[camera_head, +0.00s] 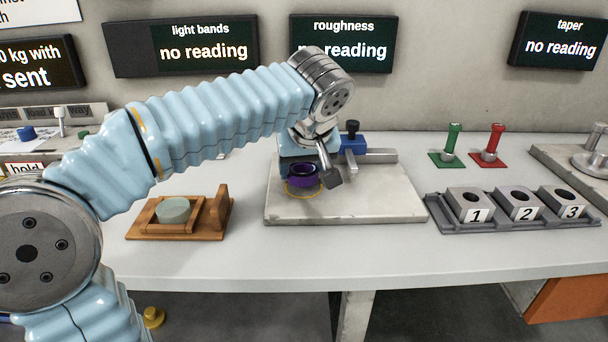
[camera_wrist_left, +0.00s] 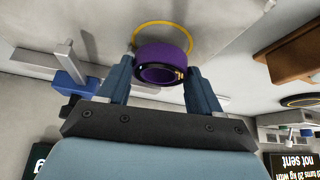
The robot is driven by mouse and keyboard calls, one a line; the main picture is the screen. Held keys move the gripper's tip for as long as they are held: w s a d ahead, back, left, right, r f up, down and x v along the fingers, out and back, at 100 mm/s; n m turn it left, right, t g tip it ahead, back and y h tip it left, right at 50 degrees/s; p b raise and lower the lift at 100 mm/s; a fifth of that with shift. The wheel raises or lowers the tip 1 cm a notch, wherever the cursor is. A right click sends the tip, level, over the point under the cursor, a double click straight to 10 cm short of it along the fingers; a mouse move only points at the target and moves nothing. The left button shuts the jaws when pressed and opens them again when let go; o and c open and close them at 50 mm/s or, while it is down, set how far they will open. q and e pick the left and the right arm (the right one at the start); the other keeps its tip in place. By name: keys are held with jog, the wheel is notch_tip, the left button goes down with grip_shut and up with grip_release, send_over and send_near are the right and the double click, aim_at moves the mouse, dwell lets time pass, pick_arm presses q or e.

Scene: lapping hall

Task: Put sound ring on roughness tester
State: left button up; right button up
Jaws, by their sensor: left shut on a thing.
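A purple ring (camera_head: 303,180) with a dark inner face is between the fingers of my left gripper (camera_head: 307,173). In the left wrist view the fingers of the left gripper (camera_wrist_left: 158,72) press on opposite sides of the ring (camera_wrist_left: 165,54). The roughness tester is a pale stone slab (camera_head: 380,208) with a blue block (camera_head: 353,144), a black knob and a metal bar at its back. The ring is over a yellow circle (camera_head: 290,194) marked on the slab. I cannot tell whether the ring touches the slab. My right gripper is not in view.
A wooden stand (camera_head: 140,229) with a pale green disc (camera_head: 173,210) is left of the slab. A grey tray (camera_head: 515,234) with blocks numbered 1 to 3 is right. Green (camera_head: 452,143) and red (camera_head: 495,143) posts stand behind it. The roughness display (camera_head: 342,43) is partly covered.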

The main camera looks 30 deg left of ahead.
pick_arm(q)
jog(key=shift+d+f, duration=0.1)
jog(key=shift+f, duration=0.75)
jog(key=shift+f, duration=0.25)
jog(key=o, duration=1.2)
jog(key=shift+r, duration=0.1)
jog(key=shift+d+r, duration=0.1)
jog(key=shift+r, duration=0.35)
jog(key=p+v, duration=0.1)
jog(key=v, duration=1)
jog(key=shift+s+d+r, duration=0.1)
jog(key=shift+s+r, duration=0.1)
